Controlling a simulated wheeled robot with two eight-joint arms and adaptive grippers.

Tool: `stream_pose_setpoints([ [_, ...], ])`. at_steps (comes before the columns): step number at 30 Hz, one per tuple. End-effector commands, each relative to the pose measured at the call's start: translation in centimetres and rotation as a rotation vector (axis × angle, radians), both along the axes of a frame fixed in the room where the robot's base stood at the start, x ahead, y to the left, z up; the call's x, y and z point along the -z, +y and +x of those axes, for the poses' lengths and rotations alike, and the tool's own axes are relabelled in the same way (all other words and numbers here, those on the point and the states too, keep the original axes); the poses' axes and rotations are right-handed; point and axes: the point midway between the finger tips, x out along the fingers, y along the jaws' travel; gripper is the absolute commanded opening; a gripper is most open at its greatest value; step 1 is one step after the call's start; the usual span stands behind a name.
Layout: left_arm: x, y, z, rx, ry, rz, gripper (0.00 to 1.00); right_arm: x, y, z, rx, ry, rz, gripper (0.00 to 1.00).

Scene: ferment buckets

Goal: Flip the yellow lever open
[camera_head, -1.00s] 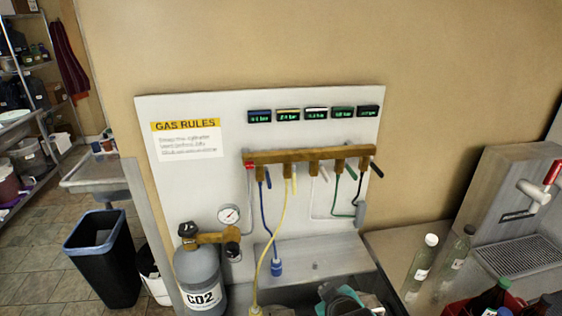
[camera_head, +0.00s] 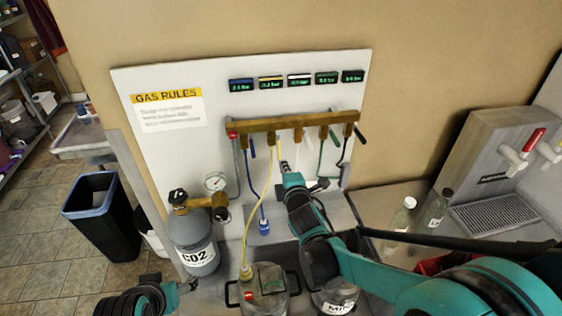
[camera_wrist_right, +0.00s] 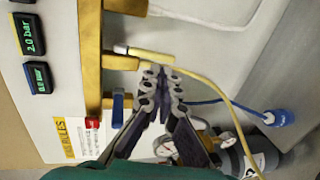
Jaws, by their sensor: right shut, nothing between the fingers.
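The yellow lever (camera_wrist_right: 150,54) is on the second valve of the brass manifold (camera_head: 292,121). In the right wrist view it sticks out from the manifold, beside the yellow hose (camera_wrist_right: 205,82). In the head view it is small and hard to separate from the hose. My right gripper (camera_head: 284,165) is up at the panel just below the yellow valve. In the wrist view its fingers (camera_wrist_right: 163,78) are shut and empty, very close to the lever and hose; contact cannot be told.
The blue lever (camera_wrist_right: 118,110) is close to the right fingers. Blue, white, green and black valves share the manifold. A CO2 cylinder (camera_head: 194,240) with a gauge (camera_head: 215,182) stands left. Lidded vessels (camera_head: 264,290) stand below; bottles (camera_head: 404,215) stand right.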

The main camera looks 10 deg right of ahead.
Motion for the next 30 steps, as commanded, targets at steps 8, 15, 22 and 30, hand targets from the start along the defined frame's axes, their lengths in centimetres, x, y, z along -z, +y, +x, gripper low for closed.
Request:
stream_pose_setpoints([
  [8,0.6,0.0,0.0,0.0,0.0,0.0,0.72,1.0,0.0,4.2,0.0,0.0,0.002,0.0],
  [15,0.7,0.0,0.0,0.0,0.0,0.0,0.72,1.2,0.0,5.1,0.0,0.001,0.001,0.0],
  [22,0.7,0.0,0.0,0.0,0.0,0.0,0.72,1.2,0.0,5.1,0.0,0.001,0.002,0.0],
  [30,2.5,0.0,0.0,0.0,0.0,0.0,0.72,2.6,-0.1,6.4,0.001,0.001,0.002,0.0],
])
